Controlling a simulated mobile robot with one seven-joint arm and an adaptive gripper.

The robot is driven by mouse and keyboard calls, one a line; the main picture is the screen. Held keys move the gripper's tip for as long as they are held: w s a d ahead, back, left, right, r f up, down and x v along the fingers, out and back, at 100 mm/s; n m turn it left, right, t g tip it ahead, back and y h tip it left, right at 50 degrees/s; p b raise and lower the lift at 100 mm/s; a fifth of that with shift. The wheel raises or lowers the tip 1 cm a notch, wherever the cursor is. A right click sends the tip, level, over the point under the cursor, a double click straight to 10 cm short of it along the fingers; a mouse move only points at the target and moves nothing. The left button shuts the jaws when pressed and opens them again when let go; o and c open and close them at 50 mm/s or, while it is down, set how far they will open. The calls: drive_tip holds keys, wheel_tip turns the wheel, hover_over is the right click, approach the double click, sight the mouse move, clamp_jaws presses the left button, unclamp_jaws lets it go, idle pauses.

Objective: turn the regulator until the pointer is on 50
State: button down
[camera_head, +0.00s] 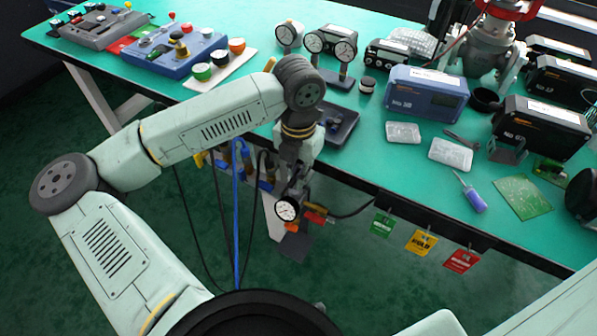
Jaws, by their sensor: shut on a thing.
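A small round gauge (287,209) with a white dial and black rim hangs below the front edge of the bench. Its pointer is too small to read. The regulator (296,199) is the dark body behind and above the gauge, mostly hidden by my wrist. My gripper (293,182) reaches down onto it from above and is shut on its knob. The knob itself and most of my fingers are hidden from this view. A red fitting (316,216) sits right of the gauge, and an orange part (291,227) is below it.
A green bench (370,170) carries gauges, meters, a blue instrument (427,93) and a screwdriver (470,194). Blue and black hoses hang left of the regulator. Green, yellow and red tags (421,242) hang from the bench edge on the right.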

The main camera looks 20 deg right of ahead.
drive_tip(key=shift+f+m+b, duration=0.15)
drive_tip(key=shift+m+b, duration=0.15)
drive_tip(key=shift+b, duration=0.3)
drive_tip(key=m+b, duration=0.1)
drive_tip(key=b, duration=0.2)
drive_tip(key=shift+f+m, duration=0.15)
drive_tip(key=shift+m, duration=0.25)
drive_tip(key=m+b, duration=0.2)
drive_tip(key=b, duration=0.1)
drive_tip(key=shift+s+d, duration=0.1)
drive_tip(key=shift+s, duration=0.1)
drive_tip(key=shift+r+m+b, duration=0.3)
drive_tip(key=shift+m+b, duration=0.15)
drive_tip(key=shift+m, duration=0.25)
drive_tip(key=c, duration=1.7)
unclamp_jaws()
drive_tip(key=shift+s, duration=0.1)
